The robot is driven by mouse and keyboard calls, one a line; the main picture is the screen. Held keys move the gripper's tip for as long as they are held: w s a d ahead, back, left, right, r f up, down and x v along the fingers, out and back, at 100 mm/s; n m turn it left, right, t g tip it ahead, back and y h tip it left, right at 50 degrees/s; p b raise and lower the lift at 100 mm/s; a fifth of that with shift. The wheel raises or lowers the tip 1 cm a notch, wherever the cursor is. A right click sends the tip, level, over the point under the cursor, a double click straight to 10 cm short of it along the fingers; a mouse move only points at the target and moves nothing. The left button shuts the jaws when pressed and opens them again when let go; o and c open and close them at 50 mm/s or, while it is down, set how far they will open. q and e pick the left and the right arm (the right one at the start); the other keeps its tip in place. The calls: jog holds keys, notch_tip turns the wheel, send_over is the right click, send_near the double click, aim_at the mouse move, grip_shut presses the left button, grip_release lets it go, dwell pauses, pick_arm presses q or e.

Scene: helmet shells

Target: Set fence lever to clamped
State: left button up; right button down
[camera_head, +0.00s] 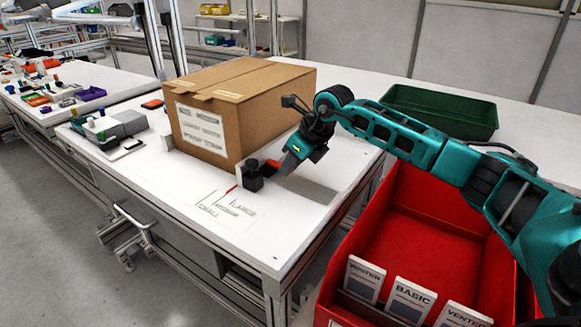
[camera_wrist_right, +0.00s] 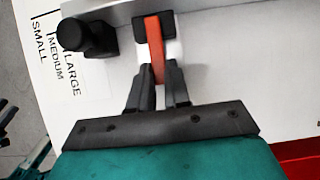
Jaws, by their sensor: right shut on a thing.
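The fence lever is an orange-red bar with a black end, in the right wrist view (camera_wrist_right: 156,50) and, small, in the head view (camera_head: 271,168). My right gripper (camera_wrist_right: 158,78) is shut on the lever's near part, one dark finger on each side. In the head view my right gripper (camera_head: 283,167) reaches down to the lever from the right. A black knob (camera_head: 252,177) stands to the left of the lever; it also shows in the right wrist view (camera_wrist_right: 88,38). A pale fence bar (camera_wrist_right: 125,12) runs behind them. My left gripper is in neither view.
A large cardboard box (camera_head: 240,105) stands on the white table (camera_head: 300,210) just behind the lever. SMALL, MEDIUM and LARGE marks are printed left of the knob. A red bin (camera_head: 410,235) with label cards is at front right, a green tray (camera_head: 440,112) behind my right arm.

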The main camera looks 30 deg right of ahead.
jog(key=c, duration=1.1)
grip_release()
jog(key=p+v, duration=0.1)
jog(key=v, duration=1.2)
jog(key=shift+p, duration=0.4)
